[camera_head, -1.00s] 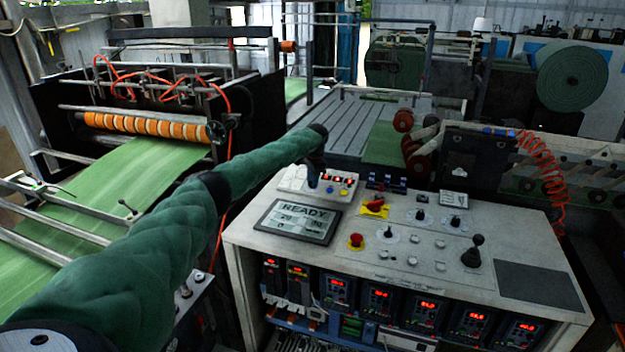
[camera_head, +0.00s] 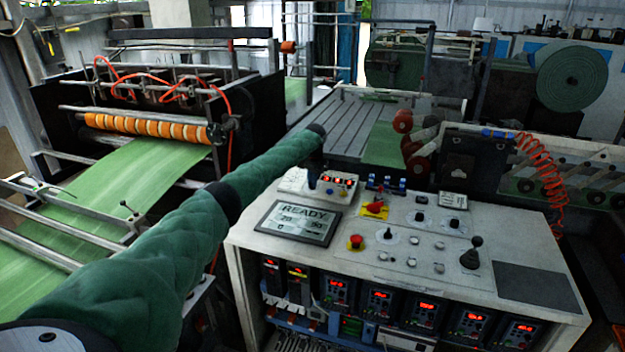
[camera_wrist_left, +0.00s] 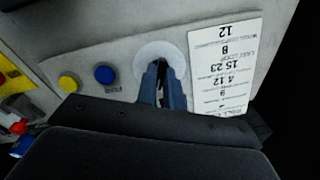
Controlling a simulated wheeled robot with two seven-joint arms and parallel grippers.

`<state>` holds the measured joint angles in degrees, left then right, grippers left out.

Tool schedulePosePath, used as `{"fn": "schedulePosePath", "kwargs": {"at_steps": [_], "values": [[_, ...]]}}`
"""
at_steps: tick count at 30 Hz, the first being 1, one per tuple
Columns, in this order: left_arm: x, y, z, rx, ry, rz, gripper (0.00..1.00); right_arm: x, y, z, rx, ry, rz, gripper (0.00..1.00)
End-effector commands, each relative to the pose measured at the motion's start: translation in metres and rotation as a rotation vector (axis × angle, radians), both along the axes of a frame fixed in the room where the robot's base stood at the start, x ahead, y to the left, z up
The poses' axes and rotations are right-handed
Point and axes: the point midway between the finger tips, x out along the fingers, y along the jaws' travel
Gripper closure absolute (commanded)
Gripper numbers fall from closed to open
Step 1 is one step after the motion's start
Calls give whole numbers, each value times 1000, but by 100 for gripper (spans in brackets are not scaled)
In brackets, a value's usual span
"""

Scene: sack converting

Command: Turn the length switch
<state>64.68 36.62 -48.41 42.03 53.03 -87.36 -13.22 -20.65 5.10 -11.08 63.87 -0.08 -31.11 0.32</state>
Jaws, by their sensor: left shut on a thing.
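My left gripper (camera_head: 312,182) reaches down onto the small sloped box (camera_head: 292,182) at the back left of the control desk. In the left wrist view its two blue-grey fingers (camera_wrist_left: 163,84) are closed together over a pale round dial plate (camera_wrist_left: 160,56). They are shut on a small dark knob there, taken as the length switch (camera_wrist_left: 161,68); the fingers hide most of it, so its angle cannot be read. A printed number card (camera_wrist_left: 224,65) lies beside the plate. My right gripper is in neither view.
A blue button (camera_wrist_left: 105,74) and a yellow button (camera_wrist_left: 68,82) sit close to the fingers. The desk also holds a READY screen (camera_head: 298,221), a red stop button (camera_head: 356,241), and a black joystick (camera_head: 472,252). Green sheet (camera_head: 130,185) runs through the machine at left.

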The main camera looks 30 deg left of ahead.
Motion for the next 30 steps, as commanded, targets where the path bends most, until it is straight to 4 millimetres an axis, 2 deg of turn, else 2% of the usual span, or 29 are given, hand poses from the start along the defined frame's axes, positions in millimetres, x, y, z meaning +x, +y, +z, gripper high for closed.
{"fn": "schedulePosePath", "kwargs": {"at_steps": [6, 15, 30], "values": [[0, 0, 0, -47, -8, 199, 100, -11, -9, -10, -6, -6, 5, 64], [-1, 1, 0, -103, -22, 449, 100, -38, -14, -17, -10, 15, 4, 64], [-1, 2, 0, -148, -35, 664, 100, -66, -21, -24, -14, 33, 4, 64]]}}
